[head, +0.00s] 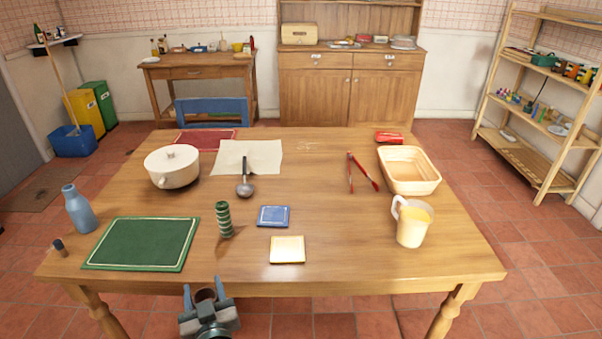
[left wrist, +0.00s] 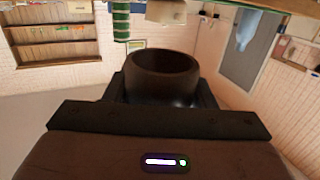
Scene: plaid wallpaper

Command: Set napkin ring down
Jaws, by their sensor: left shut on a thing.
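My left gripper (head: 207,301) is at the near edge of the table, low in the head view, in front of the tabletop. It is shut on a dark brown napkin ring (left wrist: 165,78), which fills the middle of the left wrist view. The ring also shows between the fingers in the head view (head: 205,294). The wooden table (head: 340,273) lies beyond the gripper. My right gripper is in neither view.
A green placemat (head: 142,244), a green striped cylinder (head: 223,220), a blue coaster (head: 273,216) and a yellow coaster (head: 287,249) lie nearest.

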